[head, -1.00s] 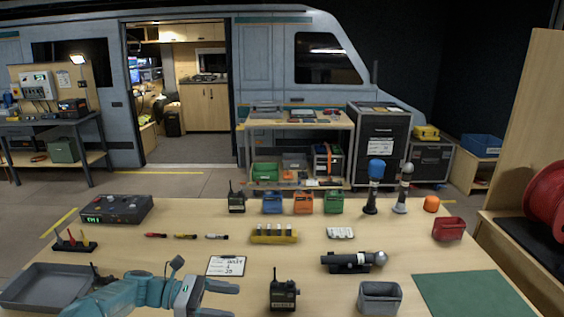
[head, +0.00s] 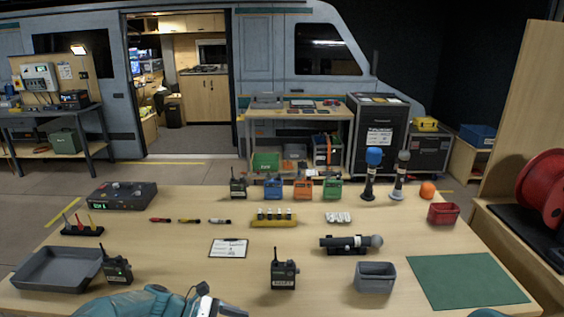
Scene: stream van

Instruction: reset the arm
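My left arm comes in low at the bottom left, and its gripper (head: 217,306) sits at the frame's bottom edge, cut off, so its fingers cannot be read. Nothing is seen held in it. A black radio (head: 117,269) stands just beyond this arm, beside the grey tray (head: 22,283). Another black radio (head: 284,272) stands to the right of the gripper, apart from it. Only a small teal piece of my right arm shows at the bottom right edge; my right gripper is out of view.
A clipboard (head: 229,249), a microphone in a black holder (head: 345,244), a grey bin (head: 375,278) and a green mat (head: 466,281) lie across the front. Pens, a yellow battery holder (head: 273,221) and colored bins stand farther back. The table's middle has free room.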

